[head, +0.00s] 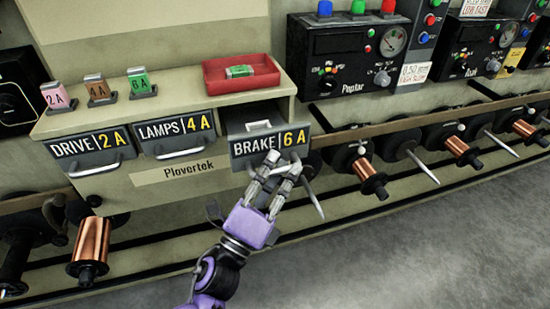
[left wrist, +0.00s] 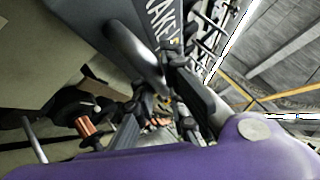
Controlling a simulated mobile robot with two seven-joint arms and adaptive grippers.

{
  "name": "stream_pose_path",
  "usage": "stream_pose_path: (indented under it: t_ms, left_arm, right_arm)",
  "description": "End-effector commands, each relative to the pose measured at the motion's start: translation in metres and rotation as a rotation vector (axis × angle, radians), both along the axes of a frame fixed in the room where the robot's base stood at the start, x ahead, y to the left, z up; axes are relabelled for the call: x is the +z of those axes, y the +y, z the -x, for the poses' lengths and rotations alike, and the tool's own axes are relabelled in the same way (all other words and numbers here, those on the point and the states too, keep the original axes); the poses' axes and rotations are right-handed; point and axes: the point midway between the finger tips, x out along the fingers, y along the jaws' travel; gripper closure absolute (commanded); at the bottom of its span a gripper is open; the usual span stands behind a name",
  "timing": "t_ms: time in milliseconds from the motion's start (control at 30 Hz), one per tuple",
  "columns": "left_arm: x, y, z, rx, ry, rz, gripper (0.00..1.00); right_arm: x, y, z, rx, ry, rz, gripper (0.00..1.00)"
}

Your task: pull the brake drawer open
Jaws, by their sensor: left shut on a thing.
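The brake drawer (head: 238,148), labelled BRAKE 6 A, stands partly open in the head view. Its front is forward of the other drawer fronts, and part of its inside shows behind the label. My left gripper (head: 283,160) is at the drawer front, shut on its handle; the fingers hide most of the handle in the head view. In the left wrist view, the grey curved handle (left wrist: 138,48) lies at the fingers, below the drawer's dark label (left wrist: 160,18). My right gripper is not in view.
The drive drawer (head: 90,148) and lamps drawer (head: 177,134) are shut. A red tray (head: 224,79) with a green fuse (head: 240,72) sits on the cabinet top, beside pink, brown and green 6 A holders (head: 139,82). Copper spools (head: 368,178) and spindles stick out at right.

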Motion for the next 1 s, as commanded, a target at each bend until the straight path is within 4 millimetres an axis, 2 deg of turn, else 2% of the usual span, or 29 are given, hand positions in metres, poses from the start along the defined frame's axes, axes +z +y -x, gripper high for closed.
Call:
stream_pose_path:
  t_ms: [100, 300, 500, 800, 833, 867, 1000]
  left_arm:
    - [0.001, -0.007, 0.022, 0.003, -0.001, -0.002, 1.00]
    - [0.001, -0.017, 0.049, 0.003, -0.002, -0.003, 1.00]
    - [0.001, -0.020, 0.058, 0.003, -0.003, -0.004, 1.00]
    - [0.000, -0.021, 0.058, 0.003, -0.003, -0.004, 1.00]
    - [0.000, -0.020, 0.058, 0.003, -0.003, -0.004, 0.86]
    - [0.000, -0.021, 0.058, 0.003, -0.003, -0.004, 0.82]
    - [0.001, -0.021, 0.058, 0.002, -0.003, -0.003, 0.80]
  right_arm:
    - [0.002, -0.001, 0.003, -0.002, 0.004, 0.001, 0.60]
    - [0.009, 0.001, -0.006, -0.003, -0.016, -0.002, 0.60]
    - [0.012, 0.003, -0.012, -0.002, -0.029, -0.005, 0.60]
    - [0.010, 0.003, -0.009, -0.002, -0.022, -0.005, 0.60]
    - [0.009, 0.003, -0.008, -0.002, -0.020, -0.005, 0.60]
    - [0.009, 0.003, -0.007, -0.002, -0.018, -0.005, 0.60]
    - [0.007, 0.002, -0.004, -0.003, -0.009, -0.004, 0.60]
